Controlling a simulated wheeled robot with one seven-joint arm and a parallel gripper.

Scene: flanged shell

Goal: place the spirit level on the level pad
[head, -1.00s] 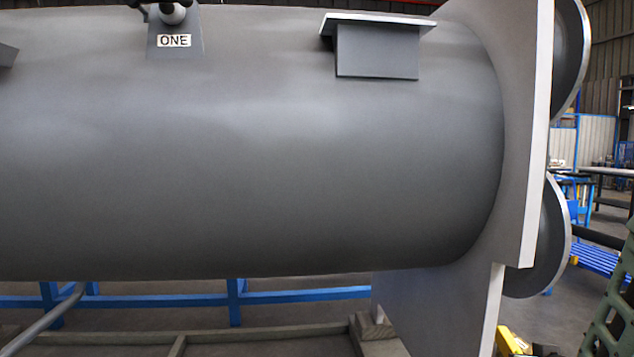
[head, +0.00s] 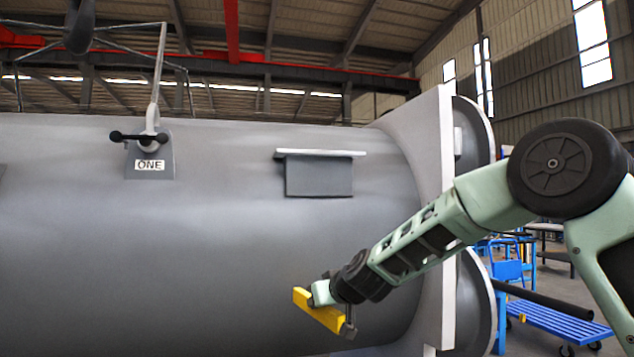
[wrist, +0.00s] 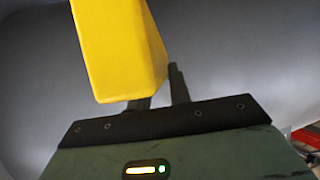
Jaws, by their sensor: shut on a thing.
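The yellow spirit level (head: 318,310) is held at the end of my arm, tilted down to the right, in front of the lower right part of the shell. My gripper (head: 333,303) is shut on it. In the wrist view the level (wrist: 115,45) fills the upper middle, above my gripper (wrist: 158,98); part of the grip is hidden behind it. The likely level pad (head: 320,154) is a flat, pale-topped plate on a grey bracket on the shell's side. It stands above the level, and the two are well apart.
The big grey shell (head: 200,240) fills the left and middle. A handle fitting marked ONE (head: 150,155) stands left of the pad. A pale flange plate (head: 436,200) closes the shell's right end, behind my arm. Open air lies above the pad.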

